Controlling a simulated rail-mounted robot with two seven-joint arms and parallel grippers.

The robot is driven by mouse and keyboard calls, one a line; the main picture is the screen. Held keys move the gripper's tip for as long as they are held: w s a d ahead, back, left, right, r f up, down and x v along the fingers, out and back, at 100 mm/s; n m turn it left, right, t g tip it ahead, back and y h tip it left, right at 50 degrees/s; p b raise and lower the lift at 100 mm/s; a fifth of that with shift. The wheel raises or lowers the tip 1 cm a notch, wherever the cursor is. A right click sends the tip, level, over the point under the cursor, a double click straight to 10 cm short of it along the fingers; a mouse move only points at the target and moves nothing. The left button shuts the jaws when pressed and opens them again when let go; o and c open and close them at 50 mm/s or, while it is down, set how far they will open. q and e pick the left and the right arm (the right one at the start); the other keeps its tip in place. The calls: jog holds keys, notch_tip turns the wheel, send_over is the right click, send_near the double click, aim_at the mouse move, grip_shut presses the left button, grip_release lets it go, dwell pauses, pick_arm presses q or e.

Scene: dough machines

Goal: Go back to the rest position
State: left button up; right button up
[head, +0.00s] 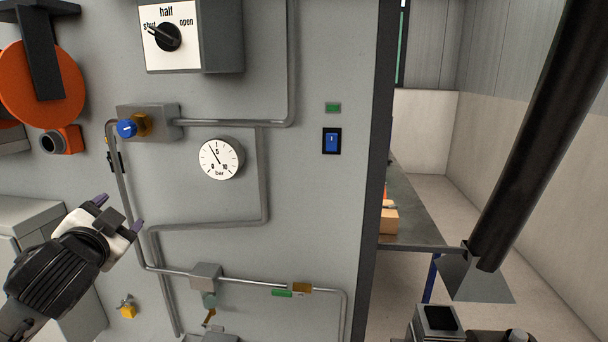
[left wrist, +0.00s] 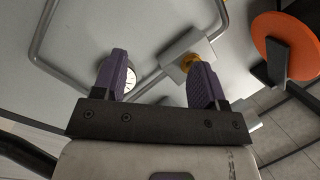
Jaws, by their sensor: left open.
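My left gripper (head: 118,212) is at the lower left of the head view, in front of the grey machine panel (head: 310,220). Its two purple fingers stand apart with nothing between them, as the left wrist view (left wrist: 160,85) also shows. It is below the blue knob (head: 127,128) with its brass fitting and to the lower left of the round pressure gauge (head: 221,159). In the left wrist view the gauge (left wrist: 131,78) is partly hidden behind a finger. My right gripper does not show in either view.
Grey pipes (head: 263,180) run across the panel. A selector box (head: 193,30) with a black knob is at the top, and a blue rocker switch (head: 332,141) is at the right. An orange disc (head: 70,88) stands out at the left. A table (head: 415,215) shows beyond the panel's edge.

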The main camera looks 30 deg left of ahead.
pick_arm(q)
jog(key=d+f+g+h+p, duration=0.1)
jog(key=d+f+h, duration=0.1)
jog(key=d+f, duration=0.5)
jog(key=d+f+m+g+h+p, duration=0.1)
jog(key=d+f+h+p, duration=0.15)
jog(key=f, duration=0.75)
jog(key=d+f+g+h+p, duration=0.1)
jog(key=d+f+h, duration=0.1)
jog(key=d+f, duration=0.5)
jog(key=s+d+f+g+h+p, duration=0.2)
jog(key=s+d+f+g, duration=0.1)
jog(key=s+d+f, duration=0.4)
jog(key=s+d+f+g+h+p, duration=0.2)
jog(key=s+d+f+g, duration=0.2)
jog(key=s+d+f, duration=0.3)
jog(key=s+f, duration=0.3)
jog(key=s, duration=0.3)
jog(key=shift+s+f+n+h+p, duration=0.2)
jog(key=shift+f+n+h+p, duration=0.1)
jog(key=shift+f+n+h, duration=0.1)
